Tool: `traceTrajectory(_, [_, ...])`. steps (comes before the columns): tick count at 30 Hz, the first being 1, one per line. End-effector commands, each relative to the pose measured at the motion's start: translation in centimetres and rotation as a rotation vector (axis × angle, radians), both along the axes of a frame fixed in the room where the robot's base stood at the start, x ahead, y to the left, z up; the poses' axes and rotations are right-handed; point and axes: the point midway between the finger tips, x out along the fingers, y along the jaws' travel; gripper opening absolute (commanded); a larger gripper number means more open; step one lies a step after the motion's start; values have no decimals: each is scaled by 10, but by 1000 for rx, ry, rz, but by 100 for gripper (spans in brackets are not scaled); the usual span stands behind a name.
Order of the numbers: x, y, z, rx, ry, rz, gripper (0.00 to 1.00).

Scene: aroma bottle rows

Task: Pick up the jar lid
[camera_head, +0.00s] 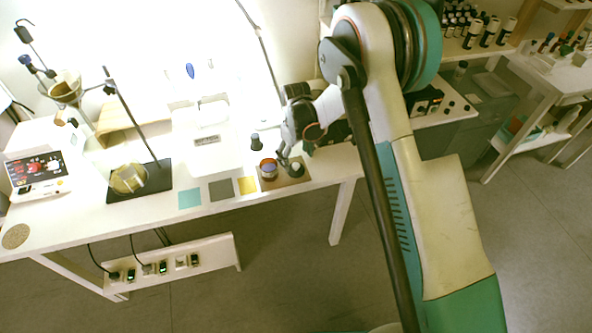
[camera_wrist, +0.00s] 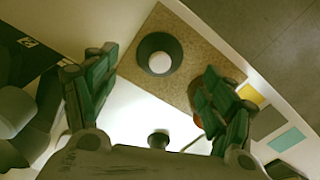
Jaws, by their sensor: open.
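The jar lid (camera_wrist: 157,50) looks like a dark round disc with a pale knob in its middle. It lies on a brown speckled mat (camera_wrist: 195,45) near the table's front edge, and in the head view the lid (camera_head: 297,169) is at the mat's right part. My gripper (camera_wrist: 160,66) is open and empty, its green fingers on either side of the lid in the wrist view. In the head view my gripper (camera_head: 295,158) hangs close to the lid; the exact height gap is unclear. An amber jar with a bluish top (camera_head: 268,168) stands left of the lid, mostly hidden behind a finger in the wrist view.
A small dark-capped bottle (camera_head: 256,141) stands behind the mat. Teal (camera_head: 189,198), grey (camera_head: 221,189) and yellow (camera_head: 247,185) squares lie to the left. A stand on a black base (camera_head: 150,187) and a white device (camera_head: 36,172) are farther left.

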Motion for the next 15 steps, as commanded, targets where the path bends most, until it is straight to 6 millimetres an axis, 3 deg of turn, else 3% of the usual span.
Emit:
traceTrajectory(9, [0,0,-46,0,0,0,77])
traceTrajectory(15, [0,0,-48,0,0,0,77])
